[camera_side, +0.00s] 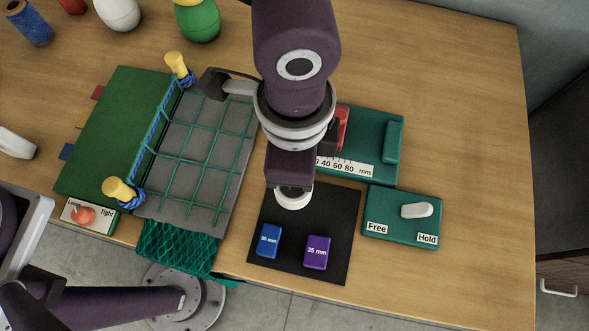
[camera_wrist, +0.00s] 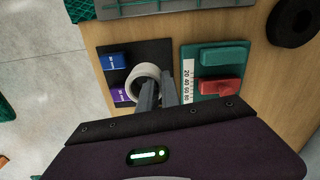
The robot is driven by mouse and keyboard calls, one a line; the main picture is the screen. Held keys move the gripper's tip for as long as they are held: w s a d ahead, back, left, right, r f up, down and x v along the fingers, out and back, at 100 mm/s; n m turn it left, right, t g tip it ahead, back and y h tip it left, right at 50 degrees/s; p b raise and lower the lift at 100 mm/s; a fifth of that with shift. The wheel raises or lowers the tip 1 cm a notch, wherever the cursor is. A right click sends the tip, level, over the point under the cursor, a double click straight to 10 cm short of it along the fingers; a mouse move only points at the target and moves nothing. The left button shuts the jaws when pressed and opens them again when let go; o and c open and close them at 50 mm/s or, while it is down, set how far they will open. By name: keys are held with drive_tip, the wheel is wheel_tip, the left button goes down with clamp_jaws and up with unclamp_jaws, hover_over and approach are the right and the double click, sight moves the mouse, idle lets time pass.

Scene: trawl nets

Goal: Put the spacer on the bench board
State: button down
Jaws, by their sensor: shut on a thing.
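My gripper (camera_wrist: 160,88) points down over the black mat (camera_side: 333,213). Its fingers are shut on a white ring (camera_wrist: 139,76), apparently on the ring's wall; the ring also shows under the gripper in the side view (camera_side: 294,199). The fingertips are mostly hidden in the side view. A blue block (camera_side: 268,241) with a mm label and a purple block (camera_side: 317,253) marked 35 mm lie on the mat, just in front of the ring. I cannot tell whether the ring touches the mat. A green board (camera_side: 97,145) lies at the left, partly under the net panel.
Right are a teal scale base (camera_side: 375,150) with a red slider and a teal Free/Hold box (camera_side: 400,232). The wooden table is clear at the far right.

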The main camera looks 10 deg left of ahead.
wheel_tip(320, 180, up, 3)
drive_tip(key=shift+f, duration=0.1)
drive_tip(key=shift+w+a, duration=0.1)
drive_tip(key=shift+a, duration=0.05)
drive_tip(key=w+a+r+n, duration=0.15)
drive_tip(key=w+a, duration=0.25)
drive_tip(key=a, duration=0.9)
drive_tip(key=w+a+r+n, duration=0.15)
drive_tip(key=w+a, duration=0.25)
drive_tip(key=a, duration=0.8)
drive_tip(key=s+a+f+n, duration=0.2)
drive_tip(key=s+a, duration=0.3)
drive_tip(key=a, duration=0.6)
drive_tip(key=f, duration=1)
drive_tip(key=shift+s+a, duration=0.1)
drive_tip(key=shift+s, duration=0.15)
drive_tip(key=shift+f, duration=0.1)
